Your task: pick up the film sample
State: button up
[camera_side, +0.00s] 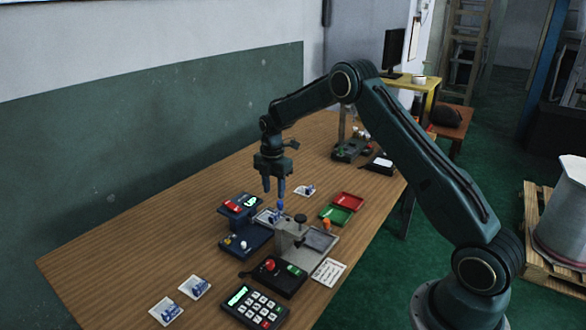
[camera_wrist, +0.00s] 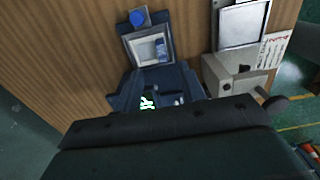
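A small pale film sample (camera_side: 267,216) with a blue print lies at the dark blue device, just below my gripper. In the wrist view, a pale sample (camera_wrist: 148,50) sits in a square frame, with a blue knob (camera_wrist: 139,17) at its far edge. The blue knob (camera_side: 281,206) also shows under the right finger in the side view. My gripper (camera_side: 274,188) points down above this spot, fingers apart with nothing visible between them. Whether a fingertip touches the knob I cannot tell. Other printed samples lie on the table: one (camera_side: 305,190) behind, two (camera_side: 194,287) (camera_side: 167,311) at front left.
The dark blue device (camera_side: 245,238) and a grey device (camera_side: 292,238) with a knob stand close beside the sample. Red (camera_side: 348,201) and green (camera_side: 335,214) trays lie to the right. A red-button box (camera_side: 274,275) and a keypad (camera_side: 254,307) are in front. The table's left part is clear.

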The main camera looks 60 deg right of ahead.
aim_at(275, 213)
jog(key=shift+f, duration=1.7)
jog(key=shift+s+f, duration=0.1)
jog(key=shift+f, duration=2.45)
grip_shut()
